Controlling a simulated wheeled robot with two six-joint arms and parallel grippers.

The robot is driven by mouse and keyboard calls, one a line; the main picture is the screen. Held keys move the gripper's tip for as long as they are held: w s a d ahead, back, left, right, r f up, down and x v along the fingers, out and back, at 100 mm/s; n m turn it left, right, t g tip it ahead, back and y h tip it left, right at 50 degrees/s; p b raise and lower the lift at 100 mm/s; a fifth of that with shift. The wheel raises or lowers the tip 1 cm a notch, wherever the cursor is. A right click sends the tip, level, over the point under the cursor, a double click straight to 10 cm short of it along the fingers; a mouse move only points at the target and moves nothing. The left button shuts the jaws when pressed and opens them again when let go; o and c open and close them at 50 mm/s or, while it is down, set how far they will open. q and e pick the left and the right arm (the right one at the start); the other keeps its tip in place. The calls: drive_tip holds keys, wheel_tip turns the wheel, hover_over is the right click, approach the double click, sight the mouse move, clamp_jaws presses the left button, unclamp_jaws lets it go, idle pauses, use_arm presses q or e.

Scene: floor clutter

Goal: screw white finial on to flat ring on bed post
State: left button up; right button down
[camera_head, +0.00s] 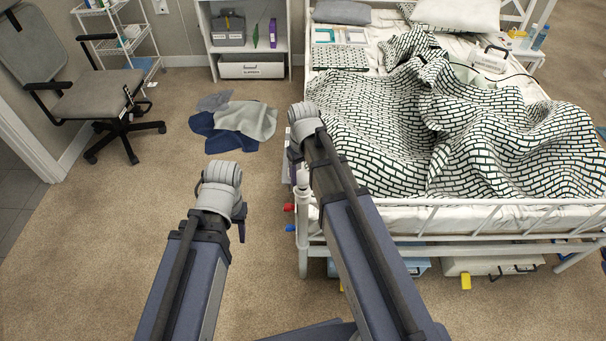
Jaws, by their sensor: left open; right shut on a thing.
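The near left bed post (303,235) is white and upright at the bed's corner, left of my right forearm. My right gripper (291,158) is mostly hidden behind its grey wrist, just above and beside the post top. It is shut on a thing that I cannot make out. I cannot tell the white finial or the flat ring apart here. My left gripper (241,229) shows only as a dark part below its grey wrist. It is open, over bare carpet left of the post, apart from the bed.
A red piece (288,207) and a blue piece (289,228) stick out left of the post. Crumpled clothes (238,120) lie on the floor. Boxes (490,266) stand under the bed. An office chair (95,95) is at the left. Carpet between is clear.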

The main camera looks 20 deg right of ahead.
sight(303, 172)
drive_tip(key=shift+f+b, duration=0.75)
drive_tip(key=shift+f, duration=0.15)
drive_tip(key=shift+c, duration=0.2)
unclamp_jaws()
drive_tip(key=shift+r, duration=0.1)
drive_tip(key=shift+r, duration=0.1)
wheel_tip(303, 172, up, 8)
drive_tip(key=p, duration=0.8)
drive_tip(key=shift+f, duration=0.2)
drive_tip(key=s+a+r+n+h+p, duration=0.1)
drive_tip(key=s+a+r+p, duration=0.1)
drive_tip(key=s+a, duration=0.8)
drive_tip(key=s, duration=0.4)
drive_tip(key=shift+s+a+r, duration=0.15)
drive_tip(key=shift+a+r, duration=0.05)
drive_tip(key=shift+a, duration=0.05)
